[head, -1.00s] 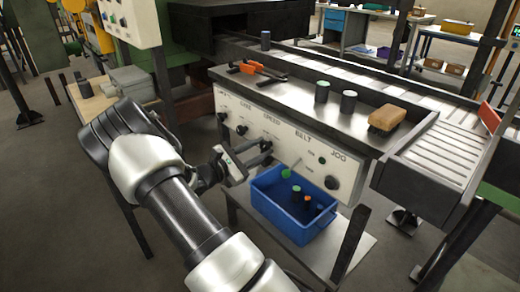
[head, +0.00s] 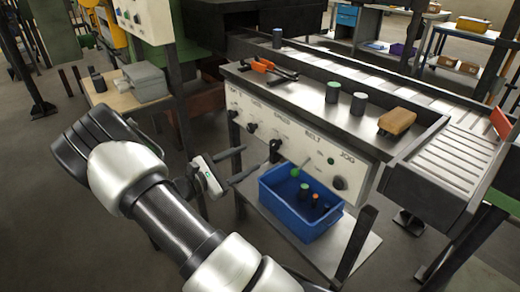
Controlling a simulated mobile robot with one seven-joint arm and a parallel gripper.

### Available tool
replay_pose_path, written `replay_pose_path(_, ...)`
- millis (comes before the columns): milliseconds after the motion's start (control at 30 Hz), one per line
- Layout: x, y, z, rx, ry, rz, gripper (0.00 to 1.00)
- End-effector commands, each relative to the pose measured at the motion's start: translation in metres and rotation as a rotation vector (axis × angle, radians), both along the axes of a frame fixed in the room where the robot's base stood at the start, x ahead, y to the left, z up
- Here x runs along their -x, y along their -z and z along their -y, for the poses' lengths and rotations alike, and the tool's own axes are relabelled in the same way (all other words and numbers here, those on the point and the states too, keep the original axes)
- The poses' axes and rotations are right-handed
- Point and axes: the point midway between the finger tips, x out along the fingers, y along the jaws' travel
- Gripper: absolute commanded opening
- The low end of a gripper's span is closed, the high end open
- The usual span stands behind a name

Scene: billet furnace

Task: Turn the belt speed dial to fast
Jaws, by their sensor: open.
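The control panel (head: 310,150) is a pale front face on the steel bench, with labels that seem to read SPEED, BELT and JOG. A dark dial (head: 275,148) sits below the SPEED label, its grip looking nearly upright; its scale marks are too small to read. My gripper (head: 249,162) is open and empty, to the left of this dial and in front of the panel. Its two dark fingers point right toward the dial, with a gap between fingertips and dial. Two more dark knobs, one of them a black knob (head: 251,127), sit further left on the panel.
A lever with a green ball (head: 295,172) sticks out right of the dial, above a blue bin (head: 290,220) holding several small cylinders. A green button (head: 330,160) and a black button (head: 339,183) sit further right. Cylinders and a brown brush (head: 397,121) stand on the bench top.

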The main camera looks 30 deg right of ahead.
Motion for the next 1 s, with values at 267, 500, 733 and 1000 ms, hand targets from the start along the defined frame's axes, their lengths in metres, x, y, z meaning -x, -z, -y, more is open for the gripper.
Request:
replay_pose_path(267, 0.004, -0.001, -0.056, 0.0, -0.002, 0.0, 0.5)
replay_pose_path(500, 0.006, 0.0, -0.072, -0.001, 0.0, 0.0, 0.5)
replay_pose_path(733, 0.006, 0.0, -0.072, -0.001, 0.0, 0.0, 0.5)
replay_pose_path(1000, 0.006, -0.001, -0.071, -0.006, 0.005, 0.004, 0.5)
